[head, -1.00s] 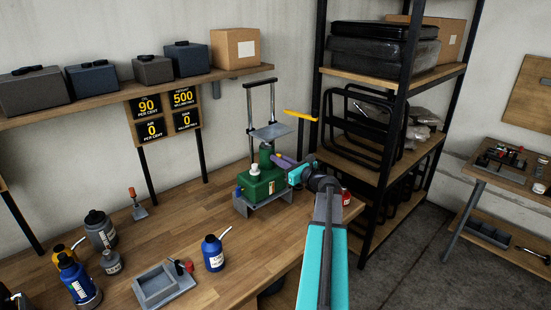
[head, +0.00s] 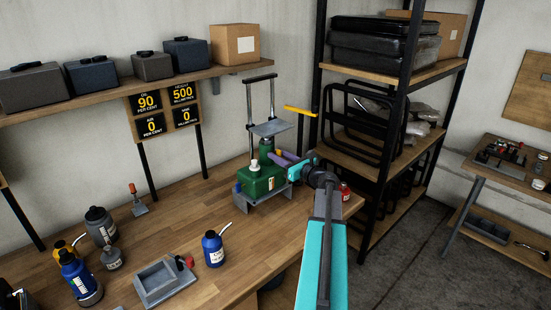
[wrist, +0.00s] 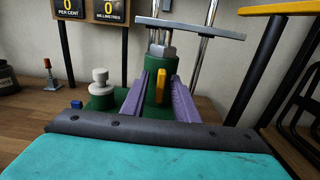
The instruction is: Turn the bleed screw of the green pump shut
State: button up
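The green pump (head: 262,182) stands on a grey base near the back right of the bench. In the wrist view its green cylinder (wrist: 157,62) stands upright, with a yellow upright tab (wrist: 161,84), apparently the bleed screw, on its near side. My gripper (head: 276,157) reaches in from the right, over the pump body. Its two purple fingers (wrist: 160,88) are spread, one on either side of the yellow tab. I see a gap on both sides of the tab. The gripper hides part of the pump in the head view.
A white cap (wrist: 100,82) and a blue knob (wrist: 77,104) sit on the pump's left. A grey platform (head: 270,128) and yellow lever (head: 300,111) rise above. The display (head: 165,109) reads 90, 500, 0, 0. A shelf rack (head: 390,150) stands right.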

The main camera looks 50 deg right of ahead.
jog(key=s+a+b, duration=0.1)
jog(key=s+b, duration=0.3)
jog(key=s, duration=0.9)
jog(key=shift+s+b, duration=0.3)
jog(key=shift+s, duration=0.1)
jog(key=shift+f, duration=0.1)
